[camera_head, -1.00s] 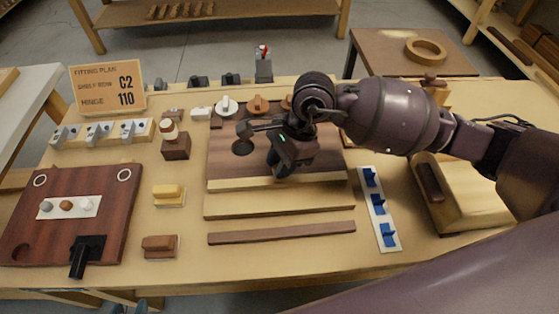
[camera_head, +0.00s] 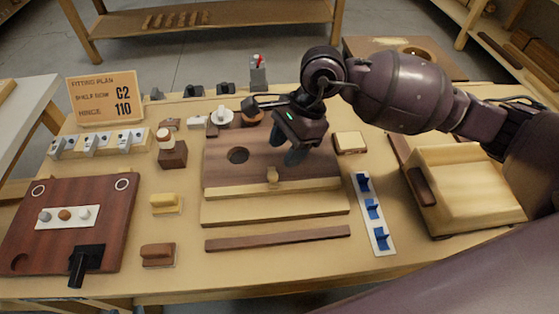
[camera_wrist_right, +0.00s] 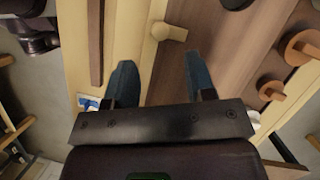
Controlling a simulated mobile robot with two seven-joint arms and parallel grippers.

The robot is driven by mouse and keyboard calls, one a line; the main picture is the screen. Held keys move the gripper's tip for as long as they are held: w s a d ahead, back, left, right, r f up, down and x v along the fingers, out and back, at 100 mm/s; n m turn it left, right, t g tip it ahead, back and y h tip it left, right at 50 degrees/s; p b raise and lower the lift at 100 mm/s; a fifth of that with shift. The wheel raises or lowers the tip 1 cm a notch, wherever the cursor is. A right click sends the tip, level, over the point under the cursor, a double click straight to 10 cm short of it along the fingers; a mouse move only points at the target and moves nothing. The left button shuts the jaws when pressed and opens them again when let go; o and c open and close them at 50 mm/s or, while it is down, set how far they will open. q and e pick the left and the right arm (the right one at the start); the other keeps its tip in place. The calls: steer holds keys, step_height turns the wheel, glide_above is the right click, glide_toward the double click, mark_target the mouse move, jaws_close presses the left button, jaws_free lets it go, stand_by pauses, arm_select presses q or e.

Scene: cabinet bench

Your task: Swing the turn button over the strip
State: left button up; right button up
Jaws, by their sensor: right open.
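The turn button (camera_head: 272,174) is a small pale wooden piece at the near edge of the dark brown panel (camera_head: 220,175), by the pale strip (camera_head: 235,190). In the right wrist view the turn button (camera_wrist_right: 168,32) has a rounded end at the strip's edge and a short arm pointing right, over the brown panel. My right gripper (camera_head: 287,152) is open and empty above the panel, beyond the button and slightly right of it. In the wrist view the open fingers (camera_wrist_right: 160,78) are spread, with the button ahead of the gap, apart from them. My left gripper is not in view.
The panel has a round dark hole (camera_head: 238,155). Round knobs (camera_head: 250,117) stand behind it. A loose brown bar (camera_head: 280,238) lies in front. A white plate with blue clips (camera_head: 372,210) is at right, a reddish board (camera_head: 110,205) at left.

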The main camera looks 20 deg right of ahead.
steer(key=shift+v, duration=2.1)
steer(key=shift+s+f, duration=0.1)
